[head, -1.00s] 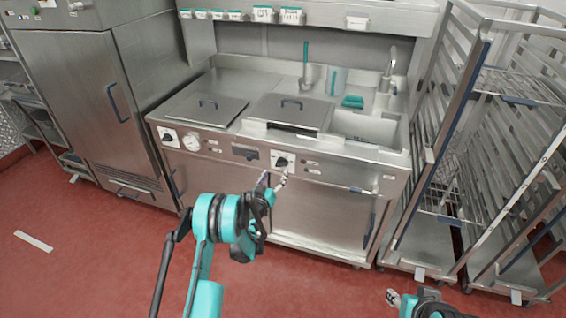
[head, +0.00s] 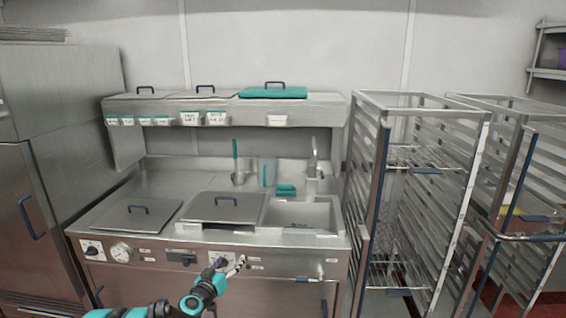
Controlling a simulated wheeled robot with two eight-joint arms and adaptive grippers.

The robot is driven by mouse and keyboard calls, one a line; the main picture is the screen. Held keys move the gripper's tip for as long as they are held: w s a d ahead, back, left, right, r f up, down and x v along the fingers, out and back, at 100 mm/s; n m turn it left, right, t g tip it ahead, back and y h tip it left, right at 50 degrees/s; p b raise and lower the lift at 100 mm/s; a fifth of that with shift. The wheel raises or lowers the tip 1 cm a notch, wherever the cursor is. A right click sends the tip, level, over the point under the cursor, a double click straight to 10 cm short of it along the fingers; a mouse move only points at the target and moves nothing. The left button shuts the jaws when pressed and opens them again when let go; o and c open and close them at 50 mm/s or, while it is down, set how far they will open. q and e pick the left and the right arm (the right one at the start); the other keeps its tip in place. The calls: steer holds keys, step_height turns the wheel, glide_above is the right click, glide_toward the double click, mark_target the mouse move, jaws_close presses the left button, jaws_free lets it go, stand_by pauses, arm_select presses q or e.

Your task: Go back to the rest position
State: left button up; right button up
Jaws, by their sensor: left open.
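The steel mixing kettle unit (head: 128,278) stands ahead, with two closed flat lids, a left lid (head: 138,214) and a middle lid (head: 225,207), each with a dark handle. Its front panel carries a left knob (head: 92,250), a round gauge (head: 121,251) and a right knob (head: 217,258). My left gripper (head: 239,265) is open at the front panel, just right of the right knob. I cannot tell whether it touches the panel. My teal left arm comes in from the bottom. My right gripper is not in view.
A sink basin (head: 299,215) is at the right of the counter, with a teal sponge (head: 286,190), a clear jug (head: 267,172) and a ladle (head: 236,165) behind. Wire rack trolleys (head: 425,170) stand close on the right, a tall steel cabinet (head: 55,150) on the left.

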arm_select(q)
steer(key=s+d+r+m+g, duration=0.1)
steer(key=s+d+r+g, duration=0.2)
steer(key=s, duration=0.5)
steer(key=s+d+r+g, duration=0.1)
steer(key=s+d+r, duration=0.2)
steer(key=s+r, duration=0.35)
steer(key=s+a+f+g+y, duration=0.1)
steer(key=s+f, duration=0.1)
steer(key=s, duration=0.7)
steer(key=s+a+f+g+y, duration=0.1)
steer(key=s+a+f+g, duration=0.1)
steer(key=s, duration=0.7)
steer(key=s+a+f+n+g+y, duration=0.1)
steer(key=s+f+g+y, duration=0.1)
steer(key=s, duration=0.7)
steer(key=shift+s+a+f, duration=0.25)
steer(key=shift+s+f, duration=0.1)
steer(key=shift+f, duration=0.3)
